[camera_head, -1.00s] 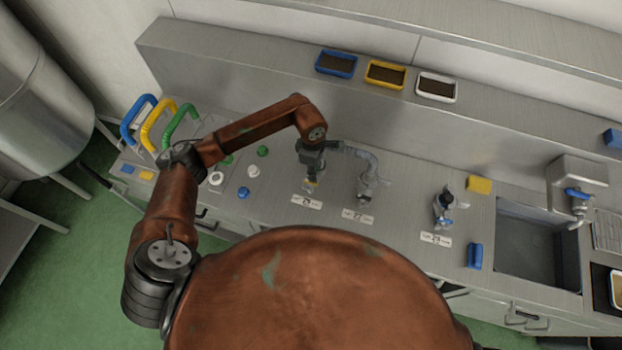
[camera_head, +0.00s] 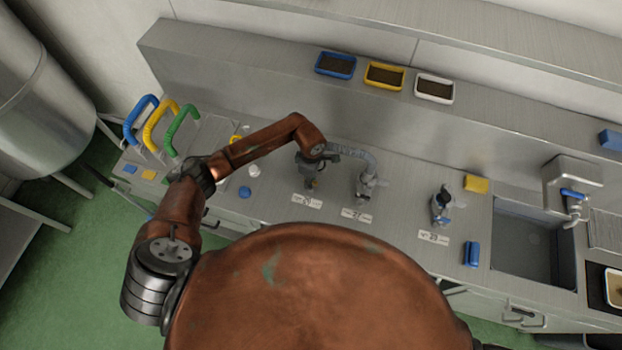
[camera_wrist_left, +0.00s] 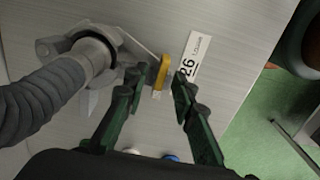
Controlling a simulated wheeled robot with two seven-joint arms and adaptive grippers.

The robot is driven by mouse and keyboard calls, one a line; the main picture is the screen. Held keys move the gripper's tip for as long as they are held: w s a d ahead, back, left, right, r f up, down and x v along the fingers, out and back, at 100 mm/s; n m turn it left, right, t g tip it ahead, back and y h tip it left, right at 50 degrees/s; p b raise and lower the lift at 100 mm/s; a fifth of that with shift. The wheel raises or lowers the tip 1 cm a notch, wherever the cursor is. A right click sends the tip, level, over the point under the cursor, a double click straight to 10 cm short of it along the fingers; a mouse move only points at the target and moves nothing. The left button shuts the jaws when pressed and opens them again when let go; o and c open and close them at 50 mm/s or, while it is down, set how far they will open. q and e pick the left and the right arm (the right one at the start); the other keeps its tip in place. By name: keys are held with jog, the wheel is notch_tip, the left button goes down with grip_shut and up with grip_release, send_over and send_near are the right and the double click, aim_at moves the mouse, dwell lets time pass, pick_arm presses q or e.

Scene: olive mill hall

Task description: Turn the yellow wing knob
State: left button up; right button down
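The yellow wing knob (camera_wrist_left: 161,72) shows in the left wrist view as a narrow yellow bar on a grey metal fitting (camera_wrist_left: 97,52), beside a label marked 26 (camera_wrist_left: 190,60). My left gripper (camera_wrist_left: 157,77) is open, with one dark green fingertip on each side of the knob. Gaps show between the knob and the fingertips; I cannot tell whether the fingertips reach down to its height. In the head view my left gripper (camera_head: 312,178) is over the left fitting, and mostly hides the knob. My right gripper is not in view.
A grey hose fitting (camera_head: 368,183) stands close to the right of my left gripper. Another valve (camera_head: 441,204), a yellow block (camera_head: 476,184), a blue block (camera_head: 472,254) and a sink (camera_head: 530,245) are further right. Blue, yellow and green handles (camera_head: 180,125) stand at the left.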

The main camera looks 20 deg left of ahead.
pick_arm(q)
grip_shut()
